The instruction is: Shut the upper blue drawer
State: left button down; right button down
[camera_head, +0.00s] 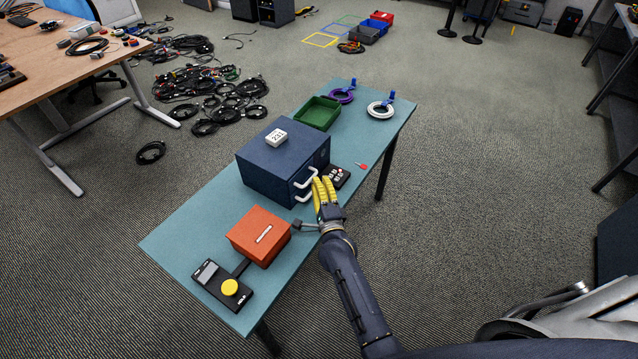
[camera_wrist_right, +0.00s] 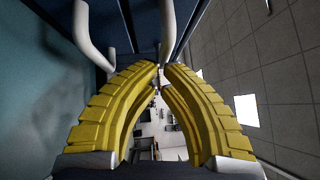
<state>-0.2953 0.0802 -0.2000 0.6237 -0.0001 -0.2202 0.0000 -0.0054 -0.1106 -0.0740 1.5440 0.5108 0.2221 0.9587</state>
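The dark blue drawer cabinet (camera_head: 268,168) stands on the teal table, its front facing right. Two white handles show on its front, the upper one (camera_head: 308,178) above the lower one (camera_head: 303,194). I see no drawer standing far out; a small gap cannot be told. My right gripper (camera_head: 317,181) has yellow fingers and is right at the front, by the handles. In the right wrist view its fingertips (camera_wrist_right: 160,68) come together with nothing clearly between them. A white handle (camera_wrist_right: 167,25) shows just beyond the tips; contact cannot be told. My left gripper is out of view.
A white numbered block (camera_head: 276,137) lies on the cabinet. A green tray (camera_head: 317,112), purple cable (camera_head: 341,95) and white cable (camera_head: 380,110) lie beyond. A small black device (camera_head: 338,175) sits beside the cabinet.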

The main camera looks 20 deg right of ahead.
jog(key=shift+s+d+f, duration=0.1)
jog(key=shift+s+d, duration=0.2)
jog(key=s, duration=0.1)
jog(key=s+d, duration=0.2)
jog(key=shift+s+f, duration=0.2)
jog(key=shift+f, duration=0.2)
jog(key=shift+s+f, duration=0.5)
jog(key=shift+s, duration=3.8)
jog(key=s+a+f+n+g+y, duration=0.1)
jog(key=s+f+n+g, duration=0.3)
jog(key=f, duration=0.7)
jog(key=s+f+n+g+y, duration=0.15)
jog(key=s+f+n, duration=0.4)
jog(key=f, duration=0.65)
jog(key=s+a+f+n+g, duration=0.1)
jog(key=s+f+n+g, duration=0.35)
jog(key=f, duration=0.65)
jog(key=s+d+f+n+g, duration=0.2)
jog(key=s+f, duration=0.4)
jog(key=s, duration=0.5)
jog(key=s+d+f+n+g+h, duration=0.1)
jog(key=s+d+f+n+g, duration=0.2)
jog(key=s+f, duration=0.3)
jog(key=s+d+f+n+g, duration=0.3)
jog(key=s+f, duration=0.3)
jog(key=s, duration=1)
jog(key=shift+s+d+f+n, duration=0.15)
jog(key=shift+d+n, duration=0.1)
jog(key=shift+n, duration=0.55)
